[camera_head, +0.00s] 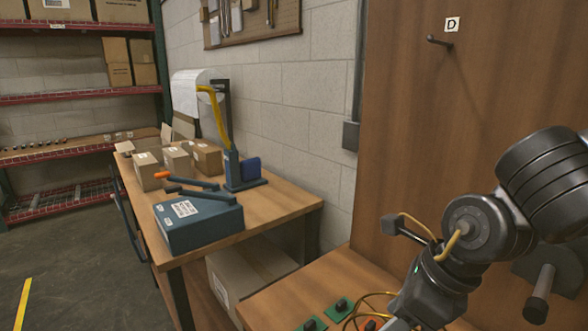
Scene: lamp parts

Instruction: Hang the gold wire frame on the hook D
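Thin gold wire loops (371,301) show at the bottom edge, beside the lower end of my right arm; the rest is cut off or hidden. My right gripper (396,325) points down at the bottom edge, well below hook D. Its fingertips are not clear, and I cannot tell whether it holds the gold wire. Another curved gold piece (417,225) shows beside my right arm. My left gripper is out of view.
A dark block on a short rod (392,226) and a thick grey peg (540,296) stand out near the panel. Green bases with black knobs (341,306) sit on the bench below. A side table (270,205) holds boxes and a blue case (198,222).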

